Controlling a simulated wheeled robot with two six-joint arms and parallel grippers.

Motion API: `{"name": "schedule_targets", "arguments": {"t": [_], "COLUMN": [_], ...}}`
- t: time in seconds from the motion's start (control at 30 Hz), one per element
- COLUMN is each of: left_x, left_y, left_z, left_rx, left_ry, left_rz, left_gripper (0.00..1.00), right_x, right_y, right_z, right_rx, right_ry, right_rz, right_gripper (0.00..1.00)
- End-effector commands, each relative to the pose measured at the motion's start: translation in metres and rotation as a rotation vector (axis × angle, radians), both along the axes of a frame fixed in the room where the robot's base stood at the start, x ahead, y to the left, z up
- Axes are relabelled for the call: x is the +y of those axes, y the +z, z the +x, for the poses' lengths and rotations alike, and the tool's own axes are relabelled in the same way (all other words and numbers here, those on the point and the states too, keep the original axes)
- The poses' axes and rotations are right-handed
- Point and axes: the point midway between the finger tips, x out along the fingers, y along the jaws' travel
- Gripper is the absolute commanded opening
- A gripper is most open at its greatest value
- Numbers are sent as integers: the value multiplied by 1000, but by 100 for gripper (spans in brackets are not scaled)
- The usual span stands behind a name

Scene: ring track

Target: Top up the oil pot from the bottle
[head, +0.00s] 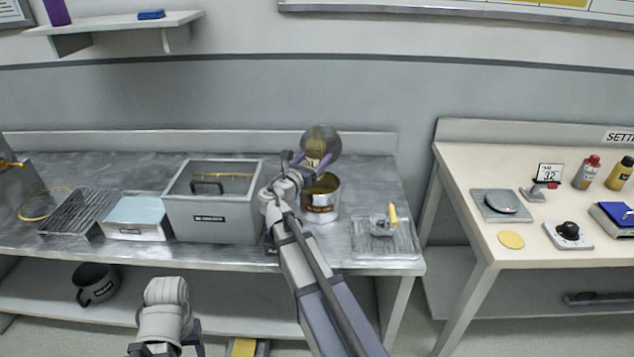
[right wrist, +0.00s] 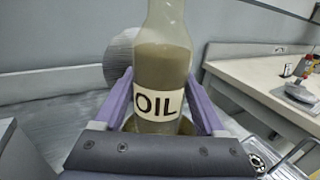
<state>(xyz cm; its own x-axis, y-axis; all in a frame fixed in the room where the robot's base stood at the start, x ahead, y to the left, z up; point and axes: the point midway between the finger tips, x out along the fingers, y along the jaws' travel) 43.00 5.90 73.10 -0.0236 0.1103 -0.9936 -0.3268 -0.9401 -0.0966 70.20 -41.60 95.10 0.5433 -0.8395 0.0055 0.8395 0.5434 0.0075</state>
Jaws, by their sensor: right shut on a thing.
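My right gripper (head: 312,165) is shut on the oil bottle, at the back of the left bench. The clear bottle (right wrist: 161,65) has a white OIL label and murky brown liquid; in the right wrist view its neck points up. The metal oil pot (head: 321,205) stands just below and right of the gripper, with a yellowish inside and a dark label. A round grey disc (head: 328,137), perhaps the pot's lid, stands behind the bottle. I cannot tell whether the bottle touches the pot. My left gripper (head: 165,348) is at the bottom edge, its fingertips cut off.
A grey bin (head: 213,223) stands left of my right arm. A blue-topped box (head: 136,215) and a rack (head: 78,211) stand farther left. A tray (head: 385,246) with a yellow-handled tool lies right of the pot. A gap separates the cream table (head: 470,165) from this bench.

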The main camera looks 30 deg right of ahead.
Motion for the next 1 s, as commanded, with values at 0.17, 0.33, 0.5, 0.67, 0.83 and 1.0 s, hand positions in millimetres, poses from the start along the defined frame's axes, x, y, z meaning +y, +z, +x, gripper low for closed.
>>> {"name": "schedule_targets", "arguments": {"t": [0.17, 0.33, 0.5, 0.67, 0.83, 1.0], "left_x": [0, 0, 0, 0, 0, 0], "left_y": [10, 15, 16, 16, 17, 18], "left_z": [0, 0, 0, 0, 0, 0], "left_rx": [0, 0, 0, 0, 0, 0], "left_ry": [0, 0, 0, 0, 0, 0], "left_rz": [0, 0, 0, 0, 0, 0], "left_gripper": [59, 59, 59, 59, 59, 59], "right_x": [40, 71, 83, 83, 83, 82], "right_y": [17, 27, 30, 30, 30, 28], "right_z": [34, 53, 59, 59, 58, 58], "right_rx": [-25, -48, -57, -58, -58, -80], "right_ry": [50, 82, 96, 96, 96, 95], "right_rz": [-19, -32, -38, -39, -32, 2], "right_gripper": [0, 0, 0, 0, 0, 0]}}
